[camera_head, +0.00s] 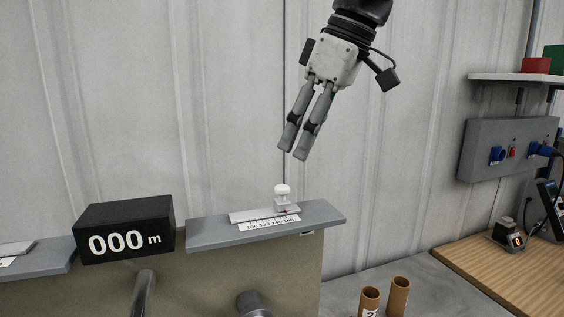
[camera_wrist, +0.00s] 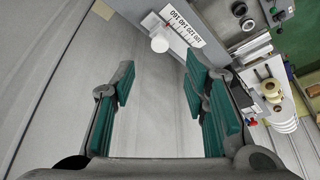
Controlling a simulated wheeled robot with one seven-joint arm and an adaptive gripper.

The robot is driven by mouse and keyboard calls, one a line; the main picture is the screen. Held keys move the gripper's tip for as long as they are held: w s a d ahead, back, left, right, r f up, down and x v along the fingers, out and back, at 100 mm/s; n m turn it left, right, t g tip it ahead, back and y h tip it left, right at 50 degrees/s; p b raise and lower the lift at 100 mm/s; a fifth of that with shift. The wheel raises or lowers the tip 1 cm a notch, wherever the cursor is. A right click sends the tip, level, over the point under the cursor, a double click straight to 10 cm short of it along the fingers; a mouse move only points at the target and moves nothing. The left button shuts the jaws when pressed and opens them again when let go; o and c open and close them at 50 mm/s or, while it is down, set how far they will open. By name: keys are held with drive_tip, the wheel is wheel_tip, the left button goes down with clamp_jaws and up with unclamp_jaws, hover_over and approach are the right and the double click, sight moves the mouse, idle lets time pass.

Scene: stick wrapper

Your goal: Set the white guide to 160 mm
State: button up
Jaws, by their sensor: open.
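The white guide (camera_head: 283,198), with a round knob on top, sits on a grey ledge near the right end of its printed scale (camera_head: 268,223). A small red mark on it lies near the 160 end; the exact reading is too small to tell. The wrist view shows the white knob (camera_wrist: 159,43) from above, beside the scale (camera_wrist: 183,27). My gripper (camera_head: 294,150) is above the guide and slightly to its right, pointing down and tilted, touching nothing. In the wrist view its fingers (camera_wrist: 158,78) are apart with nothing between them, and the knob lies beyond the fingertips.
A black display (camera_head: 125,232) reading "000 m" stands left of the grey ledge (camera_head: 205,232). Two cardboard tubes (camera_head: 370,300) (camera_head: 399,295) stand at the lower right. A grey socket panel (camera_head: 510,148) is on the right wall. The space between my gripper and the guide is clear.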

drive_tip(key=shift+v, duration=2)
drive_tip(key=s+d+f+m+t+h, duration=0.1)
drive_tip(key=s+d+f+m+h, duration=0.1)
drive_tip(key=s+d+f+m, duration=0.3)
drive_tip(key=s+d+f+m+t+h, duration=0.2)
drive_tip(key=s+d+f+m, duration=0.4)
drive_tip(key=s+f, duration=0.6)
wheel_tip(320, 180, down, 5)
drive_tip(key=shift+s+d+m, duration=0.25)
drive_tip(key=shift+s+m, duration=0.05)
drive_tip(key=shift+m, duration=0.3)
